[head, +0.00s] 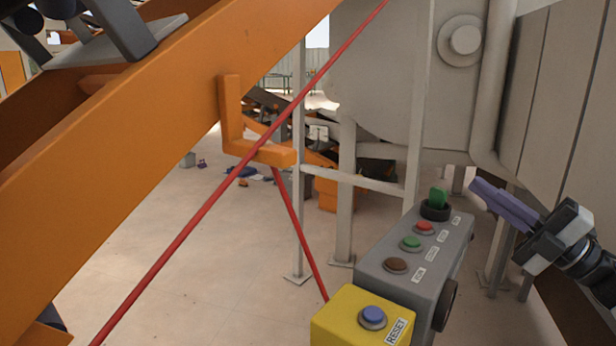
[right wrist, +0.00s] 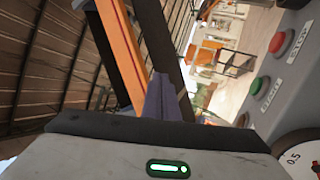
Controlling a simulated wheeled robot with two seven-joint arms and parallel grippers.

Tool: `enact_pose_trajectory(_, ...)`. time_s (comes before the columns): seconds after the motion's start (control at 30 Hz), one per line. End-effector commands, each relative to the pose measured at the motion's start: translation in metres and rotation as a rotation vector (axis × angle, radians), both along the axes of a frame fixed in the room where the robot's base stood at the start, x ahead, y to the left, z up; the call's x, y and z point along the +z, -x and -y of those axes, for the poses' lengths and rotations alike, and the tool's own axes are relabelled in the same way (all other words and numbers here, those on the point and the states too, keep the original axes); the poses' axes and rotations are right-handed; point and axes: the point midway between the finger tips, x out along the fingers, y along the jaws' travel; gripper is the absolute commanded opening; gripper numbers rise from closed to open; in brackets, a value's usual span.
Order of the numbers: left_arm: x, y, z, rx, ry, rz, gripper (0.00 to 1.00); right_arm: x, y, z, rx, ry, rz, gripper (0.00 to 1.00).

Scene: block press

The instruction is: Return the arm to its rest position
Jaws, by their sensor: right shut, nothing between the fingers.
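My right gripper (head: 476,186) is at the right of the head view, with its purple fingers closed together and nothing between them. The fingers point up and left, beside the grey control box (head: 385,290). In the right wrist view the shut fingers (right wrist: 162,98) stand up in the middle. The gripper looks apart from the green switch (head: 438,197) on top of the box. My left gripper does not show.
The box carries red (head: 424,228), green (head: 411,243) and brown (head: 396,265) buttons. A yellow box (head: 345,318) with a blue reset button (head: 373,316) sits in front. An orange beam (head: 130,150) and red cable (head: 222,190) cross the left. Grey panels (head: 560,110) stand close at right.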

Motion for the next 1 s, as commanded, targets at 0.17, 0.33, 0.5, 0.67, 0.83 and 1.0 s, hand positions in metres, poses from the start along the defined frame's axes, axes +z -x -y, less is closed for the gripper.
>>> enact_pose_trajectory(0.17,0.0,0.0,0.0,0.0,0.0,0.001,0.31,0.015,-0.054,0.094,-0.33,-0.348,-0.146,0.0)
enact_pose_trajectory(0.33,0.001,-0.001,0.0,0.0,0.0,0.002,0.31,-0.02,-0.079,0.173,-0.587,-0.622,-0.351,0.0)
enact_pose_trajectory(0.5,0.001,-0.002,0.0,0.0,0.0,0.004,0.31,-0.076,-0.083,0.221,-0.778,-0.814,-0.57,0.0)
enact_pose_trajectory(0.67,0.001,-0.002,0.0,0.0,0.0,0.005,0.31,-0.147,-0.075,0.211,-0.844,-0.873,-0.749,0.0)
enact_pose_trajectory(0.83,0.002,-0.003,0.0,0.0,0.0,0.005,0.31,-0.226,-0.056,0.159,-0.811,-0.846,-0.877,0.0)
enact_pose_trajectory(1.0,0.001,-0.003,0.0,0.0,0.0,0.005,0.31,-0.318,-0.013,0.096,-0.774,-0.832,-1.04,0.0)
